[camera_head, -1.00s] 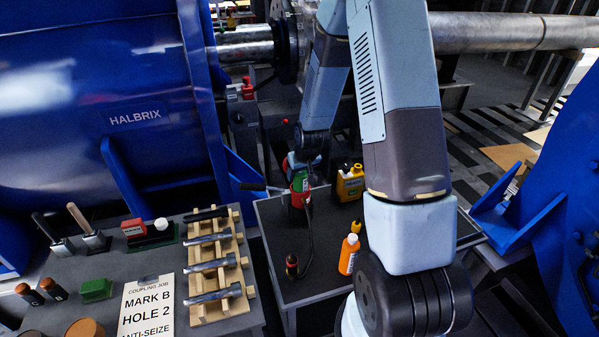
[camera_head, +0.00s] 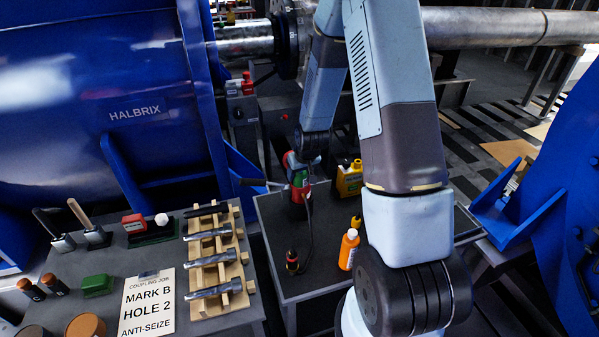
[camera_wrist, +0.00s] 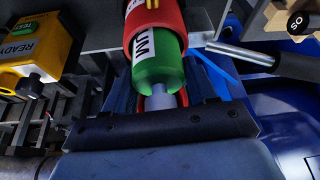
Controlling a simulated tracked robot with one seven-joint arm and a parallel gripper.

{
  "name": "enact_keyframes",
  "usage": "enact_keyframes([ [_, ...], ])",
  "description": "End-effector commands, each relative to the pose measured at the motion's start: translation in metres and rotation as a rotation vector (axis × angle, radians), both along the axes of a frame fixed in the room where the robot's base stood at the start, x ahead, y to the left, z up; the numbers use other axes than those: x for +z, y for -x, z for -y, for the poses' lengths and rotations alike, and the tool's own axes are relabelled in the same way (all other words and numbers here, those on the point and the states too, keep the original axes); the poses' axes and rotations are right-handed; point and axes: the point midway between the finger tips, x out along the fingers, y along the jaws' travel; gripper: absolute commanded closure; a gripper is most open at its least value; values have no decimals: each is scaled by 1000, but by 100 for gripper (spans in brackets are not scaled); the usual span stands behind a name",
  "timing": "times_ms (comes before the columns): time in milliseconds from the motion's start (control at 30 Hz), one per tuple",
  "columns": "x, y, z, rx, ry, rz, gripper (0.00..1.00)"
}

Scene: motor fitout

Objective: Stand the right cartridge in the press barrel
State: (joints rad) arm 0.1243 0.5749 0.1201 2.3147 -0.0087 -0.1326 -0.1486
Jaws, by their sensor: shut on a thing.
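A green cartridge (camera_wrist: 160,75) with a white label, of which only "UM" is readable, fills the middle of the wrist view. Its pale narrow tip points toward my gripper (camera_wrist: 163,98), whose jaws are shut on it. A red round sleeve (camera_wrist: 155,22), seemingly the press barrel, surrounds the far part of the cartridge. The cartridge's far end is hidden, so I cannot tell how deep it sits. In the head view my gripper (camera_head: 301,158) is above the red and green parts (camera_head: 299,184) at the small table's back left. My arm partly covers this area.
A metal lever with a black handle (camera_wrist: 285,62) extends beside the barrel. A yellow tool (camera_head: 349,180) stands to its right. Orange bottles (camera_head: 348,249) and a small dark bottle (camera_head: 292,261) stand farther forward. The left bench holds a wooden rack (camera_head: 229,277) and a sign (camera_head: 147,304).

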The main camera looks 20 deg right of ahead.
Motion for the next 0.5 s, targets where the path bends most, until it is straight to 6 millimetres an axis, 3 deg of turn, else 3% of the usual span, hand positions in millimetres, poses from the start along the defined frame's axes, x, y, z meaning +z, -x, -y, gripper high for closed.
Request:
enact_keyframes([
  [233, -5, 0, 0, 0, 0, 0, 100],
  [267, -5, 0, 0, 0, 0, 0, 41],
  [500, -5, 0, 0, 0, 0, 0, 18],
])
